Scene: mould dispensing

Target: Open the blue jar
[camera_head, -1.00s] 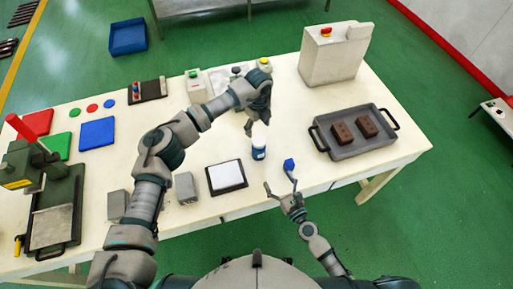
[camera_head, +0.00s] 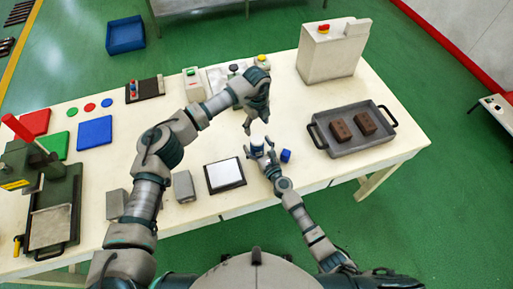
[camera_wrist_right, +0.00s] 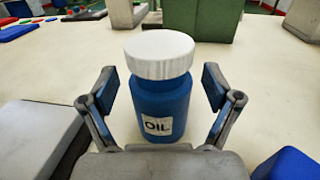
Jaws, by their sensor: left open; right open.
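The blue jar (camera_wrist_right: 158,105) stands upright with a white lid (camera_wrist_right: 159,53) on it and an "OIL" label facing my right wrist. In the head view the jar (camera_head: 257,144) is small and partly hidden by my right gripper (camera_head: 261,150). In the right wrist view my right gripper (camera_wrist_right: 160,90) is open, one finger on each side of the jar's body, with visible gaps. My left gripper (camera_head: 256,122) is open and empty, pointing down above and just behind the jar in the head view.
A small blue object (camera_head: 285,155) sits right of my right gripper. A framed white plate (camera_head: 225,174) and grey blocks (camera_head: 183,186) lie left. A grey tray (camera_head: 358,148) with brown blocks is at right. Control boxes (camera_head: 193,86) stand behind.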

